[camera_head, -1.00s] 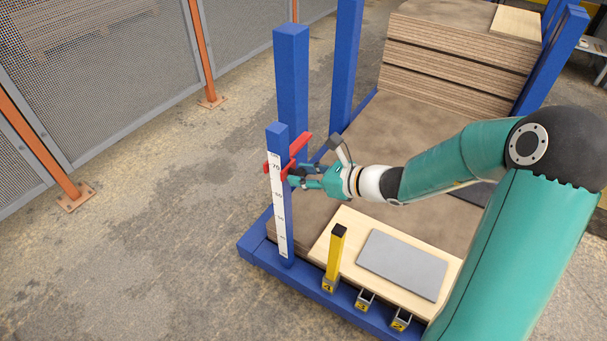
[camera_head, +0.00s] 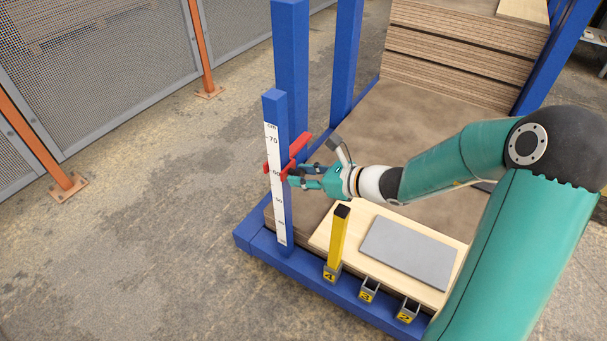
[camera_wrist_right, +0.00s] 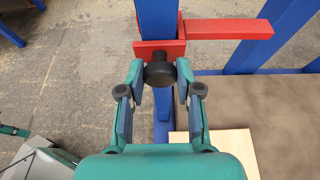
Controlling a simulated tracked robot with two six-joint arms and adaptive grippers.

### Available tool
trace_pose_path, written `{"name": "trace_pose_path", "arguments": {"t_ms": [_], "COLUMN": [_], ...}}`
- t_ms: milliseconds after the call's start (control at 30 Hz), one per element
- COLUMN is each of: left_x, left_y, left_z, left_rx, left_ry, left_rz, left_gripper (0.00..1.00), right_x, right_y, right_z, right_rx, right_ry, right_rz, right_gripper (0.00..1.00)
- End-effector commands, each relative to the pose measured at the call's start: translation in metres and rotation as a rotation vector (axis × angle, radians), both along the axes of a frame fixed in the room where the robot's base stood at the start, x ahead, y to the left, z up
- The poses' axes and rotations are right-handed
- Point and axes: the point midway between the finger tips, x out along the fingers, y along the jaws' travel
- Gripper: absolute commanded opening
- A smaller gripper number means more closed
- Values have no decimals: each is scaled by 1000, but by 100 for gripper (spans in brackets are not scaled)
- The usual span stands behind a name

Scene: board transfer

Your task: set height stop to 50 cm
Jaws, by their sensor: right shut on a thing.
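The red height stop (camera_head: 299,146) sits on the blue post (camera_head: 275,108) with a white cm scale (camera_head: 281,215). Its pointer side is close to the 60 mark, above the 50 mark. In the right wrist view the stop (camera_wrist_right: 227,29) has a long arm out to the right and a black knob (camera_wrist_right: 160,74) facing me. My right gripper (camera_head: 291,177) is shut on the knob, with one finger at each side; it also shows in the right wrist view (camera_wrist_right: 160,77).
A yellow post (camera_head: 339,236) stands in a numbered holder beside two empty ones on the blue frame (camera_head: 262,242). A pale board (camera_head: 330,218) with a grey plate (camera_head: 408,252) lies behind them. Stacked boards (camera_head: 445,65) stand at the back. Floor left of the post is clear.

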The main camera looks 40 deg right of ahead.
Motion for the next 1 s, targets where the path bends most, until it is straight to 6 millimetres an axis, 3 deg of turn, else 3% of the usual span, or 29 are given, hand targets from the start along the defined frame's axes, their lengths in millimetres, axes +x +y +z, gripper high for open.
{"name": "trace_pose_path", "arguments": {"t_ms": [300, 333, 467, 800, 1000], "left_x": [0, 0, 0, 0, 0], "left_y": [0, 0, 0, 0, 0], "left_z": [0, 0, 0, 0, 0], "left_rx": [0, 0, 0, 0, 0], "left_ry": [-1, -1, -1, -1, -1], "left_rz": [0, 0, 0, 0, 0], "left_gripper": [0, 0, 0, 0, 0], "right_x": [0, 0, 0, -1, -17], "right_y": [0, 0, 0, -1, -9], "right_z": [0, 1, 1, 1, 9], "right_rx": [0, 0, 0, -1, -3], "right_ry": [-1, -1, -2, -2, -4], "right_rz": [-1, -1, -1, -1, -5], "right_gripper": [0, 37, 59, 59, 59]}}
